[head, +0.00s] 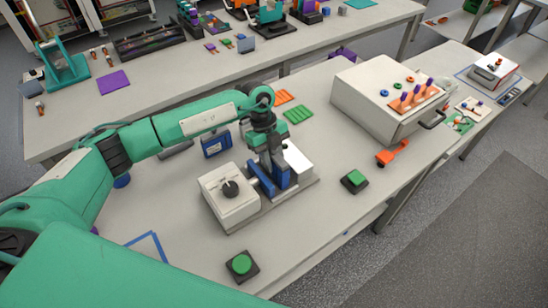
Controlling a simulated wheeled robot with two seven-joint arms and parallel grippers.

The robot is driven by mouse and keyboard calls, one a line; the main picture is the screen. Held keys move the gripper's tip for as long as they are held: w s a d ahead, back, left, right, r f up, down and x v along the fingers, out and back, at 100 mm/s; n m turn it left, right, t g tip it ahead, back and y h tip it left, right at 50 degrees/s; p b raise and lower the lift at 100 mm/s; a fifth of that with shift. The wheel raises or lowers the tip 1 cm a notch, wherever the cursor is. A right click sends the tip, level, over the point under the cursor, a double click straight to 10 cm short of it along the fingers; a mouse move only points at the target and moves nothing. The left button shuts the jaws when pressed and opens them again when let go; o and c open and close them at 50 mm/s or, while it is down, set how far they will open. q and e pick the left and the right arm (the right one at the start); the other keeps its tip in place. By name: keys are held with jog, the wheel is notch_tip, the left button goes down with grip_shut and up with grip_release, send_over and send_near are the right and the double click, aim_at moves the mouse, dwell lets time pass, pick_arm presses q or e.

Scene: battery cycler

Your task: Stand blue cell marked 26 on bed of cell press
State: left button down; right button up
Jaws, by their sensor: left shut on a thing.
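The cell press (226,208) stands on the near bench, with a white housing and black knob at its left and a white block at its right. My left gripper (270,160) points down over the middle of the press and is shut on a blue cell (283,179). The cell is upright, low between the two white parts. Its number is too small to read, and I cannot tell if its bottom touches the bed. The bed is mostly hidden by the gripper and the cell. My right gripper is out of view.
A blue box-like piece (216,142) stands behind the press. Green buttons on black bases sit in front (242,265) and to the right (355,180). A large white unit (365,105) and an orange tool (393,154) lie farther right. The bench between press and front button is clear.

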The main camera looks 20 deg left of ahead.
pick_arm(q)
jog(key=shift+f, duration=0.1)
jog(key=shift+f, duration=0.1)
jog(key=c, duration=1.5)
grip_release()
jog(key=shift+f, duration=0.1)
jog(key=shift+o, duration=0.2)
jog(key=b+v, duration=0.4)
jog(key=v, duration=0.7)
jog(key=shift+w+a+r, duration=0.1)
jog(key=shift+r, duration=0.55)
